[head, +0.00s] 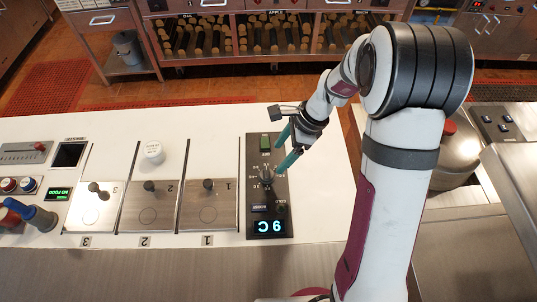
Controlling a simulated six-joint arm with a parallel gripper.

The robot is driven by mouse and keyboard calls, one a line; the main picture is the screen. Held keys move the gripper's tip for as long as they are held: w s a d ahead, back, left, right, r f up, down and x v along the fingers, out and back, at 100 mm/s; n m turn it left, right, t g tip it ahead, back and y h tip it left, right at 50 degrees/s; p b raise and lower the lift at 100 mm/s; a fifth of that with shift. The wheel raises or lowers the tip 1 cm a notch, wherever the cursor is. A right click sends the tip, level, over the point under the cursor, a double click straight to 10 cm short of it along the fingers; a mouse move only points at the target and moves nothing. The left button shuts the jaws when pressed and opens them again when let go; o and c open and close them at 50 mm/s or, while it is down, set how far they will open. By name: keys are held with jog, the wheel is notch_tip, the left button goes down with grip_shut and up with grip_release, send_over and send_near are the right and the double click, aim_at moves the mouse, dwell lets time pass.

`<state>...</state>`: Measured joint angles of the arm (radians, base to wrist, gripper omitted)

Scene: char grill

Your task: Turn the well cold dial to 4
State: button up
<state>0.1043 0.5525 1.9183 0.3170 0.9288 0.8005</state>
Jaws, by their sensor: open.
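The black control panel (254,218) lies on the white counter and holds a round dial (266,175) with a ring of small marks around it. Its labels appear upside down and are too small to read surely. A lit cyan display (269,227) at its near end seems to read 9 C, upside down. My gripper (279,158) has teal fingers, spread apart, at the panel's right side. The lower fingertip is close to the dial; I cannot tell whether it touches. Which number the dial points to cannot be made out.
Numbered metal lids (208,218) with black knobs lie left of the panel. A green switch (265,143) is at the panel's far end. Blue and red handles (38,217) are at far left. Counter right of the panel is clear.

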aim_at(267, 172)
jog(key=x, duration=0.8)
jog(key=shift+f, duration=0.2)
grip_shut()
